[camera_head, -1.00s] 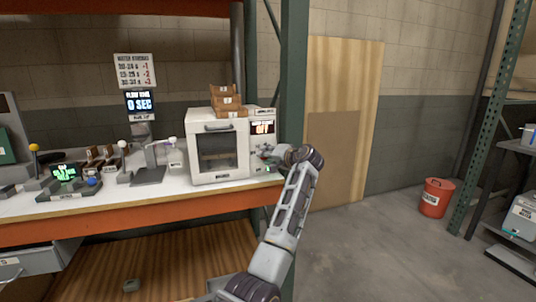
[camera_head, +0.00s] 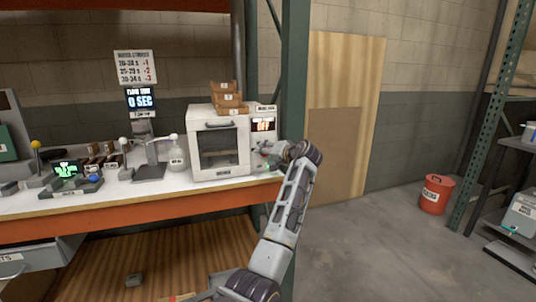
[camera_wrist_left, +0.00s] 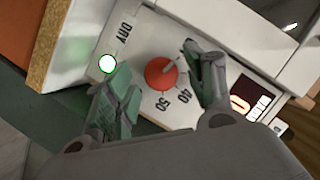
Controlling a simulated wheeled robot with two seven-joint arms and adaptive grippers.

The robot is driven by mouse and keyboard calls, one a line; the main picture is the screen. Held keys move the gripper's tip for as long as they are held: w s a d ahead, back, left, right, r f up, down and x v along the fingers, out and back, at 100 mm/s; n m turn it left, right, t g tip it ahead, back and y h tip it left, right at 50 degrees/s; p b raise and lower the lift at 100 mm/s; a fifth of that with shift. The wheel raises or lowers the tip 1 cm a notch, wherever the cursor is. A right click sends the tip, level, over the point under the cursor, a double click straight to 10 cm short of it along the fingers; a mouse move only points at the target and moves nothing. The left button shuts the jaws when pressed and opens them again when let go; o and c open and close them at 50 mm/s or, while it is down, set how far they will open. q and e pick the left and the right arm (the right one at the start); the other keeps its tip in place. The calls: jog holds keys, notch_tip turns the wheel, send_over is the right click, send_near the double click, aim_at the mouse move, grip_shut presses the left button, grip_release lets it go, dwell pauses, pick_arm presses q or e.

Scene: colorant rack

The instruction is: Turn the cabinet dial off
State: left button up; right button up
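In the head view the gripper (camera_head: 266,158) hides the dial.
A red bucket (camera_head: 437,196) stands on the floor at right.

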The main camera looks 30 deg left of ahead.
pick_arm(q)
jog(key=shift+r, duration=0.1)
jog(key=shift+d, duration=0.1)
jog(key=v, duration=1.1)
jog(key=shift+s+d, duration=0.25)
jog(key=shift+d, duration=0.05)
jog(key=shift+r, duration=0.15)
dwell(0.3)
